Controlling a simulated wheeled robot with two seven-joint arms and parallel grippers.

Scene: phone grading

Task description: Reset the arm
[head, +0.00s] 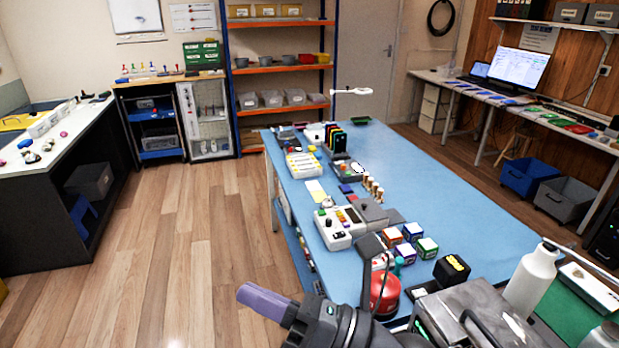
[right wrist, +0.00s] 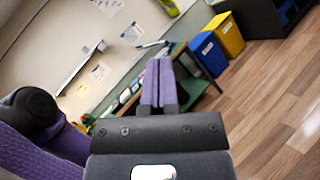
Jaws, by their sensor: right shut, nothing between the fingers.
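My right gripper (head: 243,290) is at the bottom of the head view, left of the blue table's near end and above the wood floor. Its purple fingers point left and its dark arm comes in from the bottom. In the right wrist view its two purple fingers (right wrist: 158,62) lie together, shut, with nothing between them. My left gripper is not in either view.
The wood floor (head: 190,230) at left is clear. Blue (right wrist: 208,54) and yellow (right wrist: 226,35) bins stand beyond the fingers.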

